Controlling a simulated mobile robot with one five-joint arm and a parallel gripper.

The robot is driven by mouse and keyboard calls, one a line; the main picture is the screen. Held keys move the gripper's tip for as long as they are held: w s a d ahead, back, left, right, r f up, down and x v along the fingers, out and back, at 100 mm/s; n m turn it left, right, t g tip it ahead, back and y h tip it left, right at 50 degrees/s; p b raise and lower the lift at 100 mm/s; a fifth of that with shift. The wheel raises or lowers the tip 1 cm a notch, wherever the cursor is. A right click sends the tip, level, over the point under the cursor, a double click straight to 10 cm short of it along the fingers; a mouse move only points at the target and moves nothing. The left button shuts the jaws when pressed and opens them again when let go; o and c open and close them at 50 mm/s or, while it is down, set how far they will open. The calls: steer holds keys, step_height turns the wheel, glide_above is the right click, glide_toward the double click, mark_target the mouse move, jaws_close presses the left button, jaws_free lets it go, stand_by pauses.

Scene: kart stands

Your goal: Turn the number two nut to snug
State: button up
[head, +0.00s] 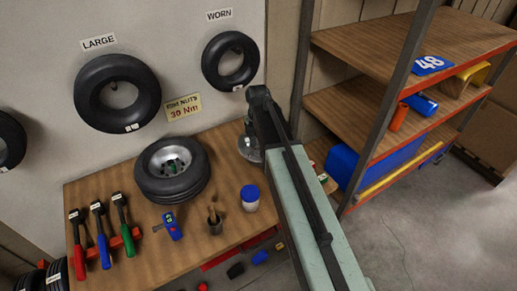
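A kart wheel (171,181) lies flat on the wooden bench, its silver rim (171,161) facing up with small dark and green details at the centre. The nuts are too small to tell apart, so I cannot pick out number two. Three long-handled tools lie at the bench's left: red (76,254), blue (102,247) and green (127,237). My arm crosses the view from lower right to the bench's back right, right of the wheel. My gripper cannot be made out; the arm's far end hides what is behind it.
A metal round-based object (249,149) is beside my arm. A yellow sign (183,107) mentions nuts and Nm. Shelves (340,110) stand right.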

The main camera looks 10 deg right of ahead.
jaws_close()
